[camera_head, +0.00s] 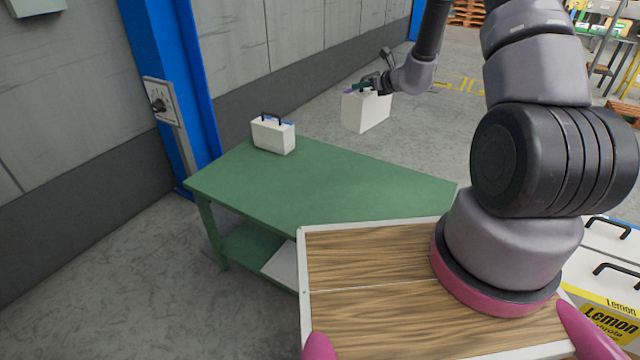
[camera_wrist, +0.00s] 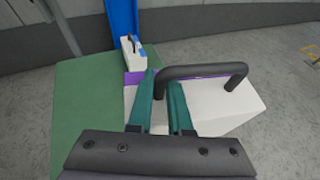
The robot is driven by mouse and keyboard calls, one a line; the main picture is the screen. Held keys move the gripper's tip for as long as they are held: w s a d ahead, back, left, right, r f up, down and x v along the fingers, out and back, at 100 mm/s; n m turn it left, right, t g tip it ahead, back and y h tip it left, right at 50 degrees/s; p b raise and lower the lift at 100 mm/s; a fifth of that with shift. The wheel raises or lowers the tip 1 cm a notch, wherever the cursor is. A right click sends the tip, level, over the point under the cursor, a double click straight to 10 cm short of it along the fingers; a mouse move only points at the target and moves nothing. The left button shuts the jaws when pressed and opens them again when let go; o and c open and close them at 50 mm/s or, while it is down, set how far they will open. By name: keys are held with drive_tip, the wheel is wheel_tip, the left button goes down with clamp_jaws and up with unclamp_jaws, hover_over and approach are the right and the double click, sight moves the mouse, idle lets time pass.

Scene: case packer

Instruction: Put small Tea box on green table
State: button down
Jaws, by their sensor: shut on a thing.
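In the wrist view the held box (camera_wrist: 215,112) shows a purple edge, and the handle runs between the green fingers of my gripper (camera_wrist: 162,92). Its label faces away, so I cannot read whether it is the Tea box. The green table also shows in the wrist view (camera_wrist: 85,110), to the left of the held box.
Another white box (camera_head: 272,135) with a black handle stands on the table's far left corner. A blue column (camera_head: 165,70) and grey wall stand behind. Boxes labelled Lemon (camera_head: 610,318) are at the lower right. The table's middle is clear.

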drive_tip(key=w+a+f+y, duration=0.1)
drive_tip(key=w+a+f, duration=0.1)
drive_tip(key=f, duration=0.6)
drive_tip(key=w+a+f+n+g, duration=0.1)
drive_tip(key=w+a+f, duration=0.1)
drive_tip(key=f, duration=0.6)
drive_tip(key=w+a+f+n+y, duration=0.1)
drive_tip(key=a+f, duration=0.1)
drive_tip(key=f, duration=0.7)
drive_tip(key=shift+w+a+g+y, duration=0.2)
drive_tip(key=shift+w+g+y, duration=0.1)
drive_tip(key=shift+w+g, duration=0.1)
drive_tip(key=c, duration=0.8)
unclamp_jaws()
drive_tip(key=shift+f, duration=0.15)
drive_tip(key=shift+c, duration=0.2)
